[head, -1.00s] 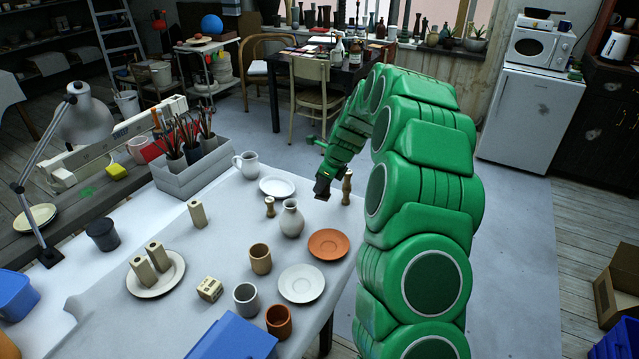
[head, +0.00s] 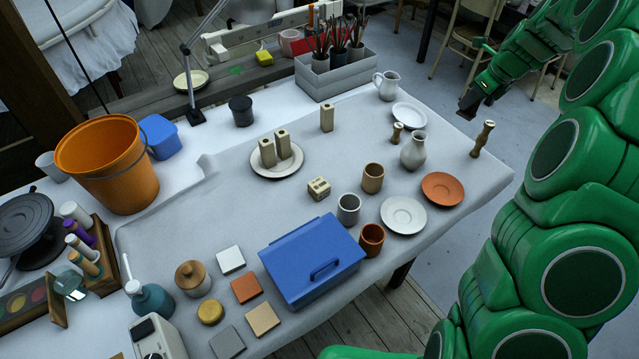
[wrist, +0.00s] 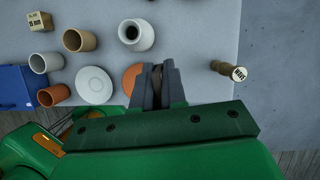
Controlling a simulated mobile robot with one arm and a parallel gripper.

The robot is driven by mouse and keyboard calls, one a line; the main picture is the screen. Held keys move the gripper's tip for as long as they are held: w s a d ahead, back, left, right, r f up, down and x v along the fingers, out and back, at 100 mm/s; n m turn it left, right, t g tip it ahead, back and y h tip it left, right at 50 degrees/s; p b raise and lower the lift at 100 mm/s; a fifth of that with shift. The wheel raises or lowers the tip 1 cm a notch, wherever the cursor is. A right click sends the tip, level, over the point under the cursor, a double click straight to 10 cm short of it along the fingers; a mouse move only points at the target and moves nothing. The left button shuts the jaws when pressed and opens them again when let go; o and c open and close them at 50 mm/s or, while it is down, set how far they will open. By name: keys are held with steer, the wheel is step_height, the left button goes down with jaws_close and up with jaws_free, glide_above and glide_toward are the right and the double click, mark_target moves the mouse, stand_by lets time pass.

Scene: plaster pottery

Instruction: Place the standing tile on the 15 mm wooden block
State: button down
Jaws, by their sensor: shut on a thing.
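The wooden block marked 15 mm (head: 319,188) lies on the grey cloth in mid-table; it also shows top left in the wrist view (wrist: 39,21). My gripper (head: 469,110) is above the table's far right edge, well away from the block. In the wrist view its fingers (wrist: 157,67) are close together on a thin dark thing (wrist: 157,77), mostly hidden between them. I cannot tell if it is the tile. I make out no other tile on edge; flat tiles (head: 246,288) lie at the front. Tall beige blocks (head: 327,117) stand farther back.
Grey, brown and terracotta cups (head: 371,239) are right of the block. A blue box (head: 312,262) is in front. A vase (head: 414,150), saucers (head: 442,188) and an upright wooden tool (head: 482,139) stand towards my gripper. The cloth left of the block is bare.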

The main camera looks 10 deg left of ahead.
steer(key=s+a+n+g, duration=0.2)
steer(key=s+a+n, duration=0.3)
steer(key=s+a, duration=0.45)
steer(key=s+a+n+g, duration=0.2)
steer(key=s+a+n, duration=0.35)
steer(key=a, duration=0.75)
steer(key=s+a+n+g, duration=0.2)
steer(key=s+a+n, duration=0.5)
steer(key=s, duration=0.8)
glide_above(317, 185)
steer(key=shift+m, duration=0.45)
steer(key=shift+s+f, duration=0.2)
steer(key=shift+f, duration=7.1)
steer(key=shift+w+a+f, duration=0.1)
steer(key=shift+w+f, duration=0.15)
steer(key=shift+f, duration=1.6)
steer(key=shift+f, duration=0.1)
